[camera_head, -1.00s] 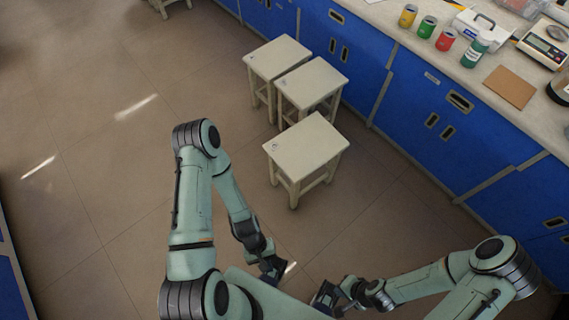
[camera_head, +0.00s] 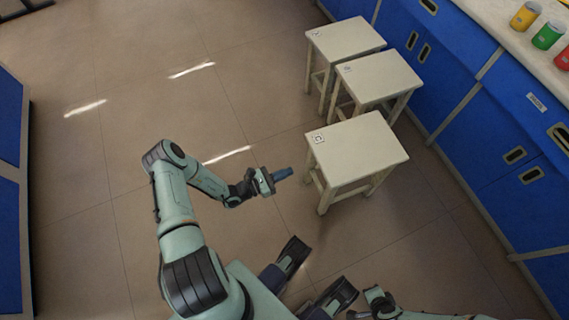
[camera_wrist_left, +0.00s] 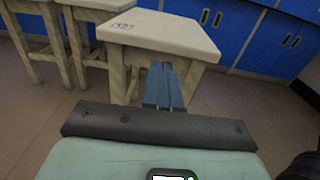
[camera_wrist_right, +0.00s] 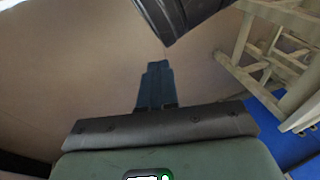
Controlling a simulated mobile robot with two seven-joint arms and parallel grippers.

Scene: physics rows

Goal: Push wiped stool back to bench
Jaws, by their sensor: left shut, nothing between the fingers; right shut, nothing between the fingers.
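Three cream stools with square seats stand near the blue bench (camera_head: 470,100). The nearest stool (camera_head: 357,150) is farther from the bench cabinets than the far stool (camera_head: 345,38); the middle stool (camera_head: 380,77) is between them. Each seat has a small mark at a corner. The frames do not show which one was wiped. My left gripper (camera_head: 289,172) is shut and empty, just left of the nearest stool. In the left wrist view its fingertips (camera_wrist_left: 163,70) point at that stool (camera_wrist_left: 165,32); contact cannot be told. My right gripper (camera_wrist_right: 157,66) is shut and empty, low over the floor.
Cans, including a yellow can (camera_head: 526,15) and a green can (camera_head: 548,35), stand on the bench top. The floor (camera_head: 110,190) left of my left arm is clear. In the right wrist view, stool legs (camera_wrist_right: 243,45) rise at the right.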

